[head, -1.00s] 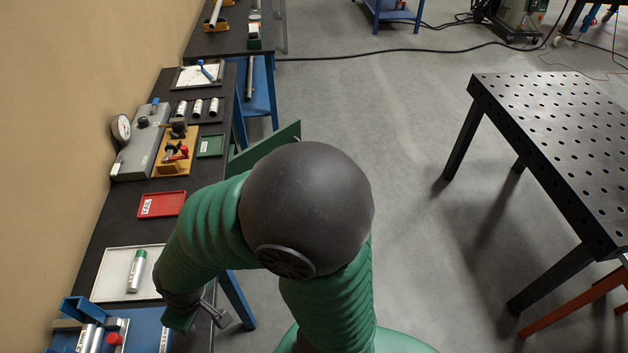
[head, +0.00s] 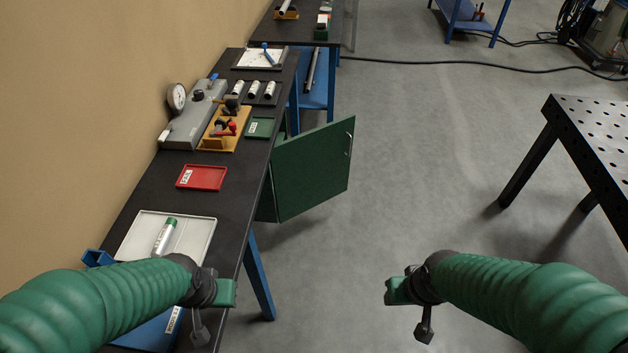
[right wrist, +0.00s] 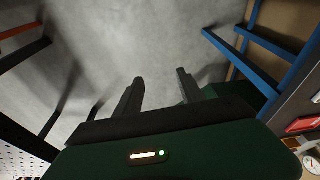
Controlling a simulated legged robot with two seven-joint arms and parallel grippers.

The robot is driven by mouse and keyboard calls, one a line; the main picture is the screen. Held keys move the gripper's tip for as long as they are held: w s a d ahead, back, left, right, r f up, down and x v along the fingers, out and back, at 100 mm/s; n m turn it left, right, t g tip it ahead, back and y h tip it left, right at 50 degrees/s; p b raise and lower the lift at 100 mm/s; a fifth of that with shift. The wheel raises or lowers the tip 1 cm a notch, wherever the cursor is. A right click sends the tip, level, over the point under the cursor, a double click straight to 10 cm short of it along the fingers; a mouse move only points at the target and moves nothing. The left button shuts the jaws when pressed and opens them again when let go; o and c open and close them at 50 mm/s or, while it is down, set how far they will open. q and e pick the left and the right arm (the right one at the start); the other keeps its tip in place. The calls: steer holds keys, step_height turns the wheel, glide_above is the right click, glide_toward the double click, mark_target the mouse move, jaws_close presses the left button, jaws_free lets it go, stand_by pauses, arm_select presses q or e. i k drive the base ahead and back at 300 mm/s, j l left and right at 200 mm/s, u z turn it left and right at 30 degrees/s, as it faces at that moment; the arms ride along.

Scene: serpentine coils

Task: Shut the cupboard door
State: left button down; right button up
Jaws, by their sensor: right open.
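The green cupboard door (head: 316,170) stands open in the head view, swung out from under the dark bench into the aisle. A small handle (head: 348,145) shows near its free edge. My right gripper (head: 392,291) is in front of the door and to its right, apart from it over bare floor. In the right wrist view its two fingers (right wrist: 160,90) are spread with nothing between them. My left gripper (head: 232,293) is over the near part of the bench, by the white tray; its jaws are too small to judge. The cupboard's inside is mostly hidden.
The bench (head: 215,205) carries a white tray (head: 205,235) with a green-capped cylinder (head: 165,236), a red tray (head: 202,177), a green tray (head: 260,128) and a gauge unit (head: 195,115). A perforated table (head: 595,135) stands at right. The floor between is clear.

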mark_target(309, 169)
steer(key=i+l, duration=0.2)
steer(key=i, duration=0.5)
steer(key=i+l+z, duration=0.15)
steer(key=i, duration=0.55)
steer(key=i+l, duration=0.2)
steer(key=i, duration=0.55)
steer(key=l+z, duration=0.05)
